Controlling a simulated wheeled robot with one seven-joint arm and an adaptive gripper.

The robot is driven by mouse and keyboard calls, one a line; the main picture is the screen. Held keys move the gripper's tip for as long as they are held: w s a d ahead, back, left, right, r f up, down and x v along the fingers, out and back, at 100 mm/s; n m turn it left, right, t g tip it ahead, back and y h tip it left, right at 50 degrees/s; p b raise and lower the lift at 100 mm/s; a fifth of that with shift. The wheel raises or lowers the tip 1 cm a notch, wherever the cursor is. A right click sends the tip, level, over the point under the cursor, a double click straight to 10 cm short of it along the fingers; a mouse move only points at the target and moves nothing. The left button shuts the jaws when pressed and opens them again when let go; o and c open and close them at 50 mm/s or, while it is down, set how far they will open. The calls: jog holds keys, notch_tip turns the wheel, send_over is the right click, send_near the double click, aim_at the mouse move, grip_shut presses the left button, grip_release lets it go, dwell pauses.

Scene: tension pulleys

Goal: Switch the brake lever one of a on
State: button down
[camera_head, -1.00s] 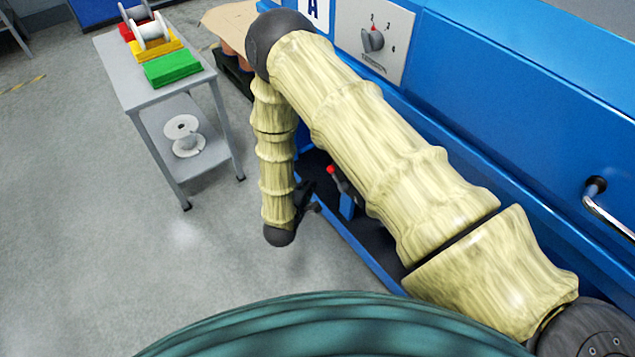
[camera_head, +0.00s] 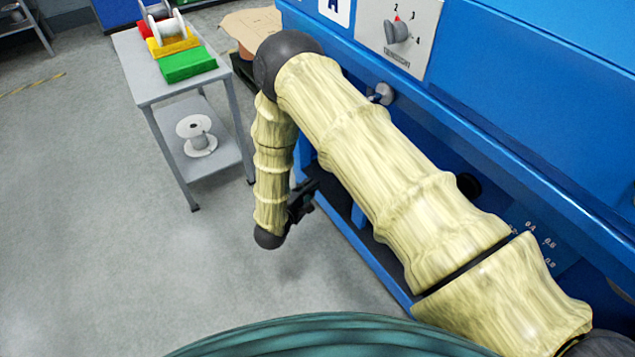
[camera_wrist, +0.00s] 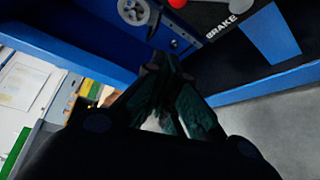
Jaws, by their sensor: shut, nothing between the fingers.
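In the wrist view a white BRAKE label (camera_wrist: 221,25) shows on a dark surface. Near it, at the top edge, are a red knob (camera_wrist: 177,3) and a pale round knob (camera_wrist: 240,4), both partly cut off; which positions their levers are in I cannot tell. My gripper (camera_head: 304,196) hangs beside the machine's lower opening, shut and empty. Its dark fingers also show in the wrist view (camera_wrist: 163,80), apart from the knobs. In the head view my arm hides the brake levers.
A grey table (camera_head: 146,88) with coloured blocks and spools stands at the left, with a white spool (camera_head: 197,136) on its lower shelf. A rotary dial (camera_head: 397,31) is on the machine. A blue frame bar (camera_wrist: 270,82) lies close to the gripper. Grey floor is free at the left.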

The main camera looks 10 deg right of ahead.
jog(key=b+x, duration=0.2)
jog(key=x, duration=0.7)
jog(key=shift+s+d+r, duration=0.3)
jog(key=shift+s+d, duration=0.2)
jog(key=shift+s, duration=0.35)
jog(key=shift+s+d+r, duration=0.3)
jog(key=shift+s+d, duration=0.2)
jog(key=shift+s, duration=0.35)
jog(key=shift+d, duration=0.15)
